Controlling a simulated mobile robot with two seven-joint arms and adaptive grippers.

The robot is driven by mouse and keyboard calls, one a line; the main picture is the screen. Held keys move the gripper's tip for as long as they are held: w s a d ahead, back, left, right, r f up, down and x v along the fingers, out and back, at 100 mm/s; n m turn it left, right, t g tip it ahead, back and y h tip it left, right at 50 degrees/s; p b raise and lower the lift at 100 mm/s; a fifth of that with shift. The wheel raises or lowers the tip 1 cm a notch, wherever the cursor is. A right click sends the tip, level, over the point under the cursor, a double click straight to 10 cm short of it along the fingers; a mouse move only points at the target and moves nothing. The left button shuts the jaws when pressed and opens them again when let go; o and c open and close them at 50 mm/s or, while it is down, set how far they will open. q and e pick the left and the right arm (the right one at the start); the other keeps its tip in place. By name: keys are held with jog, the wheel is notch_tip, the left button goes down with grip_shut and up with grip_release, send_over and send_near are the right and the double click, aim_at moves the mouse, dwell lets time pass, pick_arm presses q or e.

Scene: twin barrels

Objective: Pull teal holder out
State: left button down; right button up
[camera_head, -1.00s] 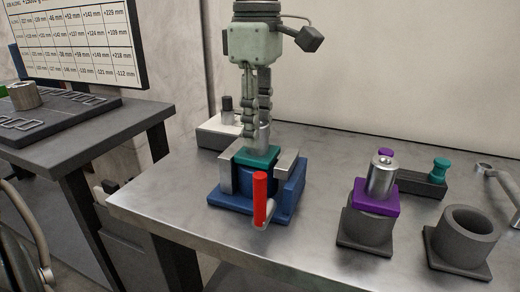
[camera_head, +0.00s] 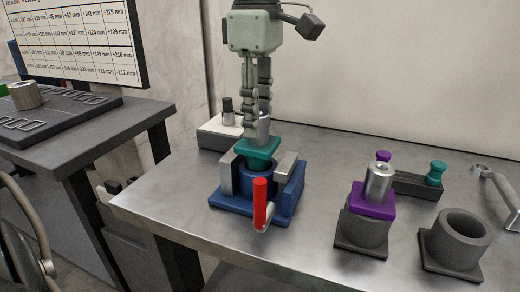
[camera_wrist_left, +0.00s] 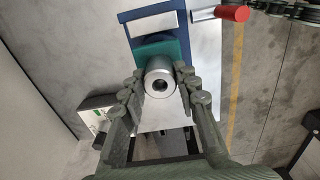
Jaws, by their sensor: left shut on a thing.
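My left gripper (camera_head: 257,122) points down and is shut on the steel cylinder (camera_head: 263,127) that stands up from the square teal holder (camera_head: 257,153). The teal holder hangs level, a little above the round opening of the blue vise (camera_head: 233,202), between its grey jaws. Its lower part shows below the plate, and I cannot tell whether its end is clear of the opening. In the left wrist view the fingers sit on both sides of the cylinder (camera_wrist_left: 160,78), with the teal plate (camera_wrist_left: 148,50) behind it. My right gripper is not in view.
The vise's red handle (camera_head: 260,202) sticks up in front. A purple holder (camera_head: 372,200) with a steel cylinder sits in a grey barrel; an empty grey barrel (camera_head: 456,243) stands right of it. A white-topped box (camera_head: 215,133) is behind left. The table's middle is clear.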

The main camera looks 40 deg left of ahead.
pick_arm(q)
jog(key=shift+r+p, duration=0.4)
jog(key=shift+r, duration=1.95)
